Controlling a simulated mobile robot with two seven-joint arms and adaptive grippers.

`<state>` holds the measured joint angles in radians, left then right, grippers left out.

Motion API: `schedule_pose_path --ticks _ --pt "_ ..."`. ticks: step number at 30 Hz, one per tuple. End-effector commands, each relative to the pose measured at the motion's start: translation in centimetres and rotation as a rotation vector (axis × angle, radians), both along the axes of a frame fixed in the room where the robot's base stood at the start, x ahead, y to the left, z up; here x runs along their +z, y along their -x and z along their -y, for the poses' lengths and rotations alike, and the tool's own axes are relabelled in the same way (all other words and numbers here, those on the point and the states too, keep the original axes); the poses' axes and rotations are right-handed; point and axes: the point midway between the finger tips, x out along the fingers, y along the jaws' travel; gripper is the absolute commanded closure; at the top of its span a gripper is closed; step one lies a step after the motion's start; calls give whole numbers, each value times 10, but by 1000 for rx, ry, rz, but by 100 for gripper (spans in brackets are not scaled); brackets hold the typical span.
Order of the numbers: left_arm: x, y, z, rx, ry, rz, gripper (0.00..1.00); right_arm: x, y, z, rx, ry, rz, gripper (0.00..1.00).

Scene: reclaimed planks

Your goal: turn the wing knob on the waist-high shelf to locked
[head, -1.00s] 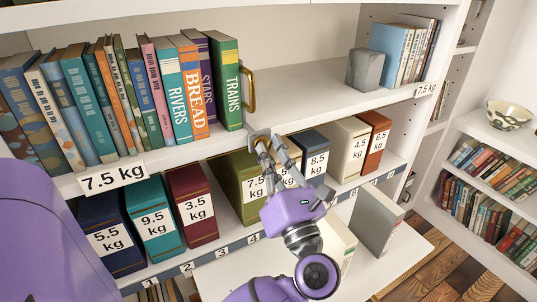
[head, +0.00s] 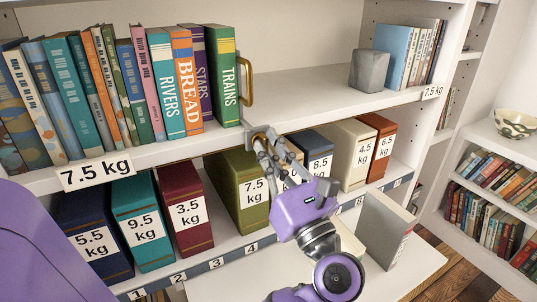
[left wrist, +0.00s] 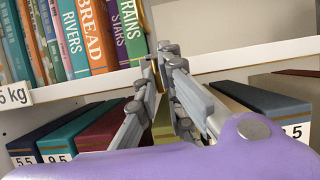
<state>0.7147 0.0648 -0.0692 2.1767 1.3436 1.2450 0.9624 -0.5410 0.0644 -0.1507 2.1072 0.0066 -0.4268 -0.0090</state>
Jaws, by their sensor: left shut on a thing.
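The wing knob is mostly hidden by my fingers; a small brass-coloured part (head: 258,136) shows at the front edge of the waist-high shelf (head: 330,103), below and right of the TRAINS book. My left gripper (head: 264,142) is purple with grey fingers, reaching up from below, with its tips shut at that edge on the knob. In the left wrist view the fingertips (left wrist: 161,62) meet close to the shelf edge. I cannot tell the knob's angle or any locked mark. My right gripper is not in view.
Books such as TRAINS (head: 223,75) stand on the shelf, with a brass handle-like loop (head: 246,80) beside them. A grey block (head: 369,70) stands farther right. Weight-labelled binders, including an olive one (head: 240,190), fill the shelf below, close around my gripper.

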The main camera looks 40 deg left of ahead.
Motion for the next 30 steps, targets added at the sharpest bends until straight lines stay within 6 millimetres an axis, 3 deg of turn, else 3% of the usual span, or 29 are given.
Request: schedule_pose_path --ticks 1,5,17,30 --pt "0 0 0 -1 1 3 91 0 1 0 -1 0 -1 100" --pt "0 0 0 -1 1 2 74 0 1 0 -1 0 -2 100" --pt "-3 2 6 -2 2 -1 73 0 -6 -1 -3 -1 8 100" --pt "-35 31 78 -2 3 -3 73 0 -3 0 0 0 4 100"
